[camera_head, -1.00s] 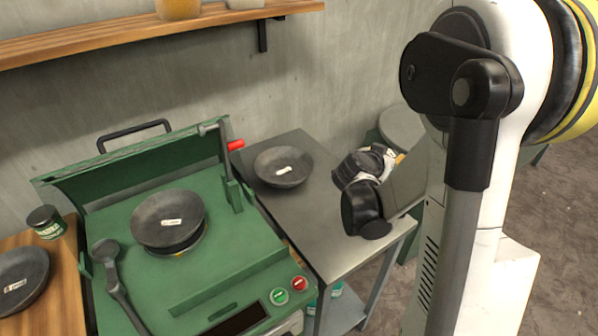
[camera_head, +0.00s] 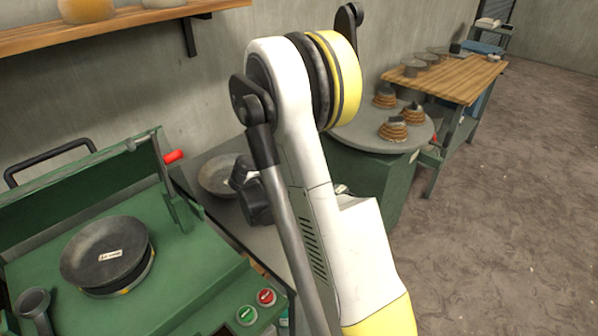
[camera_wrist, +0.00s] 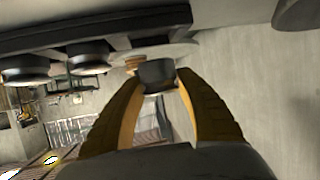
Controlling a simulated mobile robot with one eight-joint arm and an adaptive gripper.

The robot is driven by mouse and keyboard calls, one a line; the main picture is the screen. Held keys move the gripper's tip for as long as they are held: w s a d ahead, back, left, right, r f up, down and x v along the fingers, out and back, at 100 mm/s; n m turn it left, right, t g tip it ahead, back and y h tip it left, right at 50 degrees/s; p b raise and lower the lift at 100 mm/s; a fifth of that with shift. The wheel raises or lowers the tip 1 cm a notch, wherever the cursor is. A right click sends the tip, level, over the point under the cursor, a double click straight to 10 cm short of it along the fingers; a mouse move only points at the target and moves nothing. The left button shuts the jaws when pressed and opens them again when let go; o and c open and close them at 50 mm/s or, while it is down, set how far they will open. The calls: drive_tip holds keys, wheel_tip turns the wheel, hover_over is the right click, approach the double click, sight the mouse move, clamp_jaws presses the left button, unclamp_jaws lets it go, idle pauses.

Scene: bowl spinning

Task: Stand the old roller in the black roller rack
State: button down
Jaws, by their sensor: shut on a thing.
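In the wrist view, the two orange fingers of my gripper (camera_wrist: 158,85) are closed on a short dark cylinder, which looks like the old roller (camera_wrist: 157,74). A long black bar, possibly the roller rack (camera_wrist: 130,24), runs across the top of this view, beyond the fingertips. Two dark cylinders (camera_wrist: 88,56) sit along it to the left. I cannot tell whether the held roller touches the bar. In the head view my arm hides the fingers and the roller, and I cannot make out the rack there.
A green machine (camera_head: 180,275) with a dark bowl (camera_head: 105,252) stands at left. Another bowl (camera_head: 222,176) lies on a metal table behind my arm. A round grey table (camera_head: 360,128) holds several coiled stacks. A wooden bench (camera_head: 460,82) stands beyond; the floor at right is clear.

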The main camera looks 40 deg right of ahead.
drive_tip(key=shift+f+b, duration=1)
drive_tip(key=shift+f, duration=0.9)
drive_tip(key=shift+f, duration=0.2)
drive_tip(key=c, duration=0.9)
unclamp_jaws()
drive_tip(key=shift+r, duration=0.1)
